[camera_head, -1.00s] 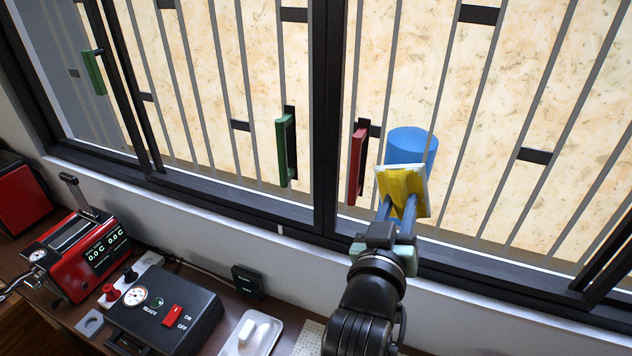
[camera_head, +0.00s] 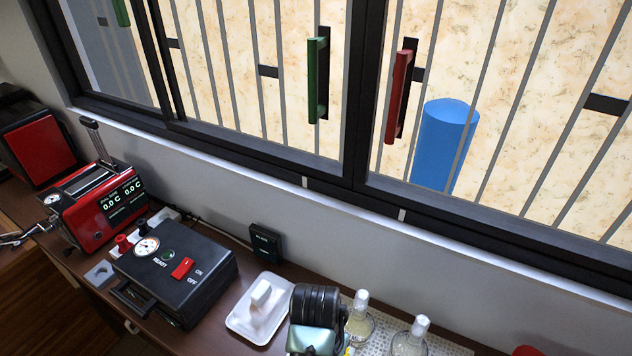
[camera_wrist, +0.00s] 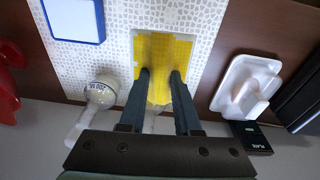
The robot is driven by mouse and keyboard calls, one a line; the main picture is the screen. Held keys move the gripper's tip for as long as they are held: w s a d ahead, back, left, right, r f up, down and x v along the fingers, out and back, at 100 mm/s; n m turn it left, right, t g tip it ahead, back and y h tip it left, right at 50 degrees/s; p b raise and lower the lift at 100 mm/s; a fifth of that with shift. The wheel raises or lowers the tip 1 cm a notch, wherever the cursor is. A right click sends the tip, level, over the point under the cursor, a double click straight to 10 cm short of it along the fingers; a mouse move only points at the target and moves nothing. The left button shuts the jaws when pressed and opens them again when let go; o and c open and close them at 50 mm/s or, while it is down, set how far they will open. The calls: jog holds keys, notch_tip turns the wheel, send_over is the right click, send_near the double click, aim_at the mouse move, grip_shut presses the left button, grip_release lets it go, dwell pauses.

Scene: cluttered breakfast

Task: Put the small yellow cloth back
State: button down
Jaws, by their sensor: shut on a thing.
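The small yellow cloth (camera_wrist: 165,50) shows in the wrist view, with a pale border along parts of its edge. My gripper (camera_wrist: 160,76) is shut on it, with the two dark fingers on the cloth's near part. The cloth is over a white patterned mat (camera_wrist: 120,57); I cannot tell whether it touches the mat. In the head view the fingers and nearly all of the cloth are hidden behind my wrist at the bottom edge.
A white tray (camera_head: 240,321) with a white block (camera_head: 261,293) lies left of my wrist. Two clear bottles (camera_head: 360,322) (camera_head: 409,343) stand on its right. A black control box (camera_head: 205,285) and a red machine (camera_head: 85,218) stand farther left. A barred window rises behind the counter.

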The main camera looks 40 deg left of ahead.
jog(key=shift+g, duration=0.7)
jog(key=s+f, duration=0.1)
jog(key=s+d+f+b, duration=0.1)
jog(key=s+f, duration=0.1)
jog(key=shift+s+f, duration=0.25)
jog(key=shift+f, duration=0.05)
notch_tip(320, 180, down, 4)
jog(key=shift+f, duration=0.2)
jog(key=shift+a+f, duration=0.1)
jog(key=shift+f, duration=2.25)
jog(key=shift+f+b, duration=0.1)
jog(key=shift+b, duration=0.2)
jog(key=c, duration=0.6)
grip_release()
notch_tip(320, 180, up, 12)
jog(key=shift+r+p, duration=0.15)
jog(key=shift+p, duration=0.5)
